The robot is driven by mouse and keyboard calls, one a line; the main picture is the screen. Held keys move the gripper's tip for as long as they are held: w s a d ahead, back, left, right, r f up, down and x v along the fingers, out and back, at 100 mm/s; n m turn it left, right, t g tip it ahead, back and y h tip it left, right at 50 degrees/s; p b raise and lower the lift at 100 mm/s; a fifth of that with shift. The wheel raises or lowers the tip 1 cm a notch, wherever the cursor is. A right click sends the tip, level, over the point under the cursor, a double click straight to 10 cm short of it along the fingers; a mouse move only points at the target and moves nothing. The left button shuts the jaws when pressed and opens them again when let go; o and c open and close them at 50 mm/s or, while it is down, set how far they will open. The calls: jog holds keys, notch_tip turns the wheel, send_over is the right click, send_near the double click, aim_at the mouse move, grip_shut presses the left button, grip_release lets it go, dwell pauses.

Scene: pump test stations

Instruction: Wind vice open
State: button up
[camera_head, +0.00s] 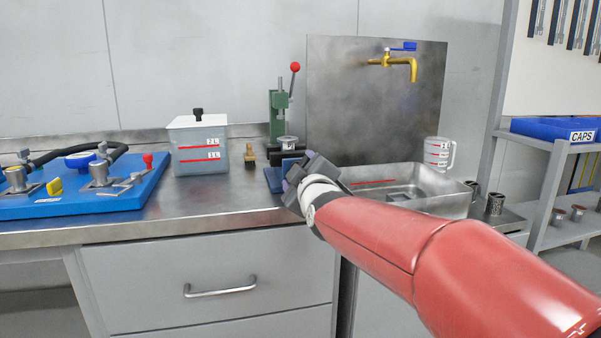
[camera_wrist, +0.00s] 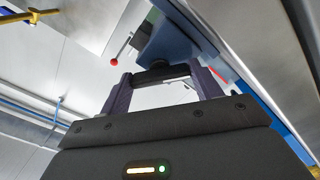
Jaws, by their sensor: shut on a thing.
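The blue vice (camera_head: 274,179) stands on the steel bench near its front edge, largely hidden behind my gripper (camera_head: 303,178) in the head view. In the wrist view the vice's blue body (camera_wrist: 178,42) is just beyond my gripper (camera_wrist: 162,78). How far the vice jaws are apart is hidden in both views.
Behind the vice stands a green press (camera_head: 277,112) with a red-knobbed lever. A lidded tank (camera_head: 198,147) and a blue pump board (camera_head: 120,198) are to the left. A metal sink tray (camera_head: 445,203) with a measuring jug (camera_head: 438,153) is on the right, below a brass tap (camera_head: 402,63).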

jog(key=shift+f, duration=0.2)
jog(key=o, duration=1)
jog(key=shift+r, duration=0.1)
jog(key=shift+s, duration=0.1)
jog(key=b+v, duration=0.1)
jog(key=v, duration=0.6)
jog(key=shift+s+d, duration=0.1)
jog(key=shift+s, duration=0.25)
jog(key=s+d+f+m+g+h, duration=0.1)
jog(key=s+d+f+m+g, duration=0.3)
jog(key=s+f, duration=0.3)
jog(key=s+d+f+m+g+h, duration=0.2)
jog(key=s+d+f+m+g, duration=0.2)
jog(key=s+f, duration=0.4)
jog(key=s+d+f+m+g+h, duration=0.2)
jog(key=s+d+f+m, duration=0.3)
jog(key=s+d+f, duration=0.3)
jog(key=shift+s+f+g, duration=0.15)
jog(key=shift+s+g, duration=0.75)
jog(key=shift+s, duration=0.95)
